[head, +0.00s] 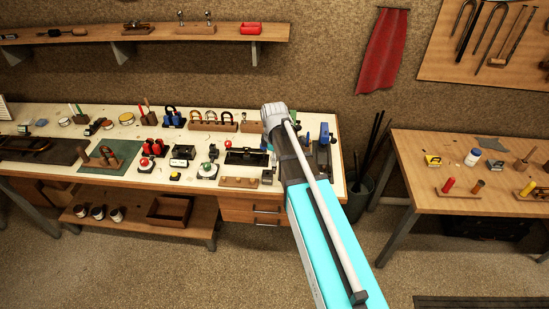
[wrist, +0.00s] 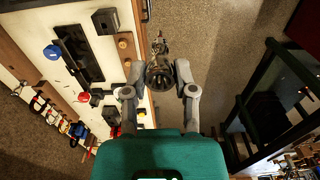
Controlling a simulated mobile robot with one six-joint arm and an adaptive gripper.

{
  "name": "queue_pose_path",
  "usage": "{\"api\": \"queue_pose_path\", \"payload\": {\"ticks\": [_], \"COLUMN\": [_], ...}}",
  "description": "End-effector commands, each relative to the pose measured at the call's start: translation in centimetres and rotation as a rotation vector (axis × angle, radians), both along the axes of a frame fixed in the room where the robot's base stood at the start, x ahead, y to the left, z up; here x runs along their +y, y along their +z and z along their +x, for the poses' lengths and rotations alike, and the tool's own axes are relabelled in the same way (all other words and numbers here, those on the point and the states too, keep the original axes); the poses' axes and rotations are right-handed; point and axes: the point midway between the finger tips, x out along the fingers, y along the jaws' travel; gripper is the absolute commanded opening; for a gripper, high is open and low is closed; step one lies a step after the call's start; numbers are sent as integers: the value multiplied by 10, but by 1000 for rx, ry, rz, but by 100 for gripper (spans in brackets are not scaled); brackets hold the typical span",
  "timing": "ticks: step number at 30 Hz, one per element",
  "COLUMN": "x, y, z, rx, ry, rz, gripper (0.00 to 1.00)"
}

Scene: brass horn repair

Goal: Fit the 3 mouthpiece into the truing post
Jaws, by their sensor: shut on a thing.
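In the wrist view my gripper (wrist: 160,66) is shut on a dark round piece (wrist: 159,76) with a hollow, ribbed end towards the camera and a thin stem. It may be a mouthpiece; no number on it can be read. It is held clear of the bench, over floor just beyond the bench edge. In the head view my arm hides the gripper and the held piece. I cannot tell which bench fixture is the truing post. A wooden block (head: 238,182) with small round fittings lies near the front edge, and also shows in the wrist view (wrist: 126,46).
The white-topped bench (head: 125,174) is crowded with small tools. A black tray (head: 246,157) and a blue-topped device (head: 324,133) stand near my arm. A second wooden table (head: 425,203) is at the right, with a bin (head: 362,190) between. Open floor lies in front.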

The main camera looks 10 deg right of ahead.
Motion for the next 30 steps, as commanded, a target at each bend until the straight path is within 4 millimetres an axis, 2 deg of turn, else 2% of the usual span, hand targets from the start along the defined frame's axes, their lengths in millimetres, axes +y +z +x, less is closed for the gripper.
{"api": "queue_pose_path", "payload": {"ticks": [8, 14, 30], "x": [0, 0, 0], "y": [-2, -16, -99], "z": [0, 0, 0], "rx": [0, 0, 0], "ry": [0, 0, 0], "rz": [0, 0, 0], "gripper": [0, 0, 0]}}
